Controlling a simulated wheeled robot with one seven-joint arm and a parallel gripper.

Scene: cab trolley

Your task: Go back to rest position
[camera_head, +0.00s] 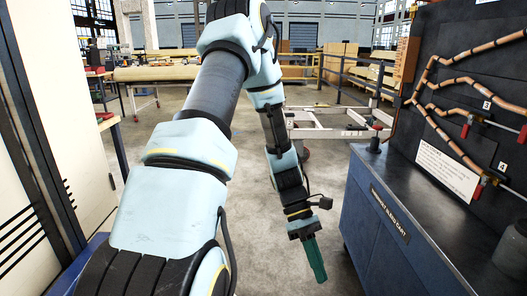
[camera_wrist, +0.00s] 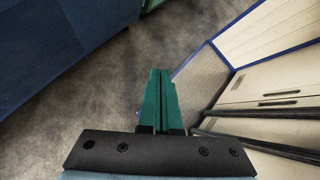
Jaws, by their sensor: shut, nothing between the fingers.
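My gripper (camera_head: 316,262) hangs at the end of my arm in the head view, over the open floor and left of the blue cart (camera_head: 372,215). Its green fingers point down. In the wrist view the two fingers of my gripper (camera_wrist: 161,75) lie side by side and closed, with nothing between them. Grey concrete floor (camera_wrist: 110,95) shows below the fingers. The fingers touch nothing that I can see.
The cart carries a dark upright panel (camera_head: 455,60) with copper pipes and red-handled valves. A cream cabinet (camera_head: 30,130) stands close on the left. A pale metal frame (camera_head: 325,122) and railing stand behind. The floor between is clear.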

